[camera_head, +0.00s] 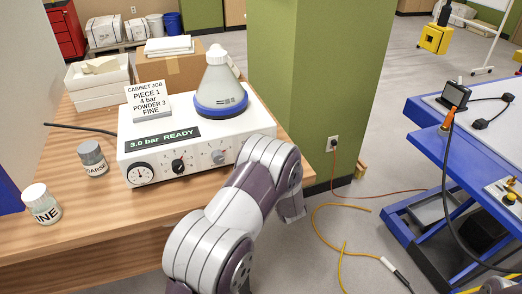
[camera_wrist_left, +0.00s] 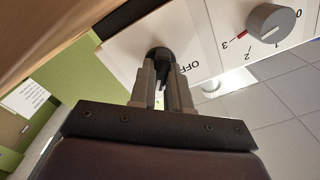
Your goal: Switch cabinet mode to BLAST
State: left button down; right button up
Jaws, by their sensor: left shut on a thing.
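The white control unit (camera_head: 200,150) stands on the wooden bench and its display reads "3.0 bar READY". Its front carries a round gauge (camera_head: 140,174), a black knob (camera_head: 179,166) and a grey knob (camera_head: 218,157), which also shows in the left wrist view (camera_wrist_left: 270,22) beside a number scale. My left arm covers the front's right end in the head view. In the left wrist view my left gripper (camera_wrist_left: 162,78) is shut on a dark knob (camera_wrist_left: 158,52) on the panel, beside the label "OFF". No BLAST label shows. My right gripper is out of view.
Jars marked FINE (camera_head: 41,204) and COARSE (camera_head: 92,158) stand at left. A green pillar (camera_head: 315,80) is behind, a blue lift table (camera_head: 430,130) at right.

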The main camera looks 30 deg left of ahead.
pick_arm(q)
jog(key=shift+m+p, duration=0.5)
jog(key=shift+m, duration=0.6)
jog(key=c, duration=1.1)
grip_release()
jog(key=b+v, duration=0.1)
jog(key=v, duration=1.1)
jog(key=shift+s+d, duration=0.2)
jog(key=shift+s, duration=0.1)
